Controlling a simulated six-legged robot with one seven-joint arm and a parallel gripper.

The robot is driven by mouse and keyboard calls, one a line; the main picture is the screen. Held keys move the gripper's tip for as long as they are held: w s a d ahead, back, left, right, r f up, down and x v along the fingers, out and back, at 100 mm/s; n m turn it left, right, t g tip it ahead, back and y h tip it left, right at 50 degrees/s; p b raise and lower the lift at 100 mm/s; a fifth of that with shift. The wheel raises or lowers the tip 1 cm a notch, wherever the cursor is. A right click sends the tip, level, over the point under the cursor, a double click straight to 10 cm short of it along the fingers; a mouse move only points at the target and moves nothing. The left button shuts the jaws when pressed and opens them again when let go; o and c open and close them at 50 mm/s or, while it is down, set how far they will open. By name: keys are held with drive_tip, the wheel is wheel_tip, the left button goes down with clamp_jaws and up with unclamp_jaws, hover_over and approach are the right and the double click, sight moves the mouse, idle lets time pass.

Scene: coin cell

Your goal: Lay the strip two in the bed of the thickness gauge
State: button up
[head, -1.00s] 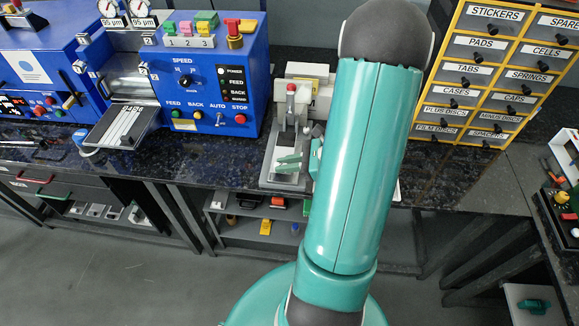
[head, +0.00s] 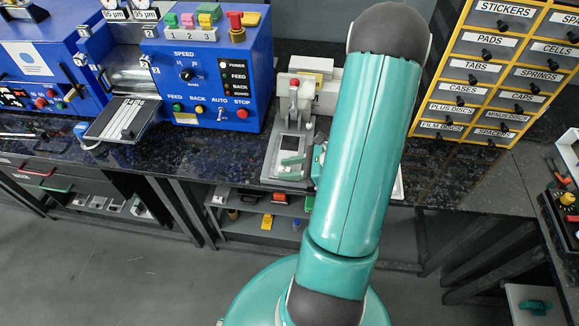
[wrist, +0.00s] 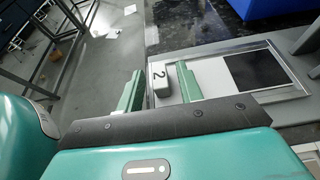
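The thickness gauge (head: 294,98) stands on the dark bench, with a red-topped post above a pale, rimmed bed. The bed (wrist: 205,49) also shows in the wrist view. Strip two, with a dark patch (wrist: 256,70) and a white end tab (wrist: 160,78) marked "2", lies flat within the bed's rim. My gripper (head: 291,168) is low at the bed's front end. In the wrist view its green fingers (wrist: 160,88) stand on either side of the tab, with small gaps, so it looks open. Contact under the fingers is hidden.
A blue machine (head: 207,70) with a sloping tray (head: 122,120) stands left of the gauge. A yellow-edged drawer cabinet (head: 490,70) stands at the right. My arm hides the bench between gauge and cabinet. The bench edge runs just in front of the gauge.

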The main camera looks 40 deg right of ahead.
drive_tip(key=shift+r, duration=0.1)
drive_tip(key=shift+s+d+r, duration=0.2)
drive_tip(key=v, duration=1.1)
drive_tip(key=shift+s+d, duration=0.1)
drive_tip(key=shift+s, duration=0.15)
drive_tip(key=w+a+r+n+g+h, duration=0.1)
drive_tip(key=w+a+r+n+g, duration=0.3)
drive_tip(key=a+n, duration=0.4)
drive_tip(key=w+a+r+n+g+h, duration=0.1)
drive_tip(key=w+a+r+n+g, duration=0.1)
drive_tip(key=a+r+n+g, duration=0.55)
drive_tip(key=s+a+r+n+t+h, duration=0.1)
drive_tip(key=a+r+n+t+h, duration=0.5)
drive_tip(key=a+r+n, duration=0.4)
drive_tip(key=a+n, duration=0.3)
drive_tip(key=a, duration=0.1)
drive_tip(key=shift+s+r, duration=0.2)
drive_tip(key=shift+s, duration=0.2)
drive_tip(key=shift+t, duration=0.25)
